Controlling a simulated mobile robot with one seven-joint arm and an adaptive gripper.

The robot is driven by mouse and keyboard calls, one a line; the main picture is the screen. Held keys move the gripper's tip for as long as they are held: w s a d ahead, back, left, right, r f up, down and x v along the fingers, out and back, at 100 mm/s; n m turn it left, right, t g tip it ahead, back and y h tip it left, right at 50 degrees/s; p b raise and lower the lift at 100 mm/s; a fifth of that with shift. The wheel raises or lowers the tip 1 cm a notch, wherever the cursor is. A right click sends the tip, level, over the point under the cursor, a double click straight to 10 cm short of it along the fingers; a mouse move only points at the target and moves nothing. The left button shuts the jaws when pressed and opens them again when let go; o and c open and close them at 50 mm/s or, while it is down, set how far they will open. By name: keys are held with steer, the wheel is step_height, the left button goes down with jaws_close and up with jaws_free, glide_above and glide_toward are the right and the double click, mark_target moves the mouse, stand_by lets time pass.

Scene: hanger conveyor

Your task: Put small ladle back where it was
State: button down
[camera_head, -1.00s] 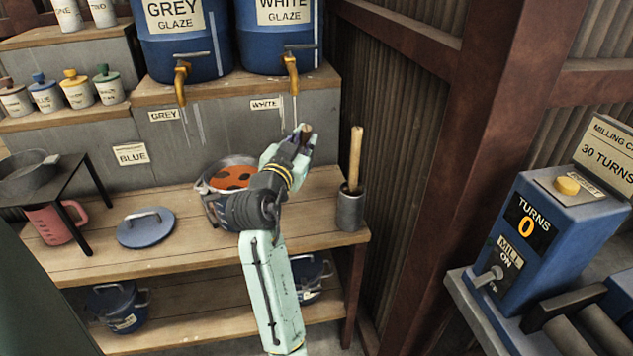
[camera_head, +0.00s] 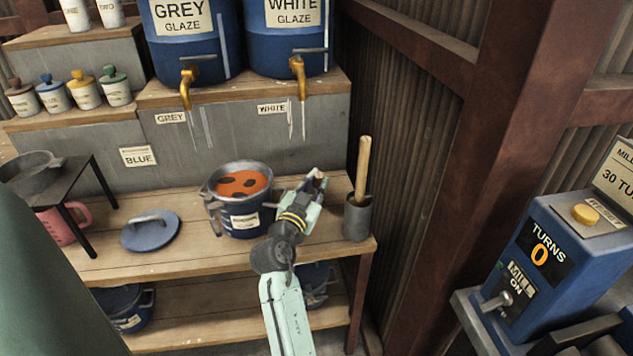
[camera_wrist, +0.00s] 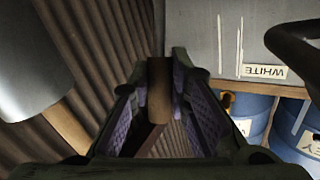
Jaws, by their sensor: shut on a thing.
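My gripper (camera_head: 314,182) is above the wooden bench, between the blue pot and the metal cup. In the wrist view, my gripper (camera_wrist: 158,100) is shut on a brown, round handle end, which I take to be the small ladle (camera_wrist: 160,88). The rest of the ladle is hidden, and its bowl cannot be made out. The metal cup (camera_head: 357,218) stands near the bench's right end with a wooden handle (camera_head: 362,168) upright in it. The cup also shows large at the wrist view's left (camera_wrist: 28,65).
The open blue pot (camera_head: 240,222) holds orange glaze with dark patches. A blue lid (camera_head: 150,230) lies left of it. Glaze barrels with gold taps (camera_head: 188,75) stand behind. A corrugated wall (camera_head: 405,150) bounds the right. A milling control box (camera_head: 545,245) stands farther right.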

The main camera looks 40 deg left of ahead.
steer(key=shift+f, duration=0.15)
steer(key=c, duration=1.5)
jaws_free()
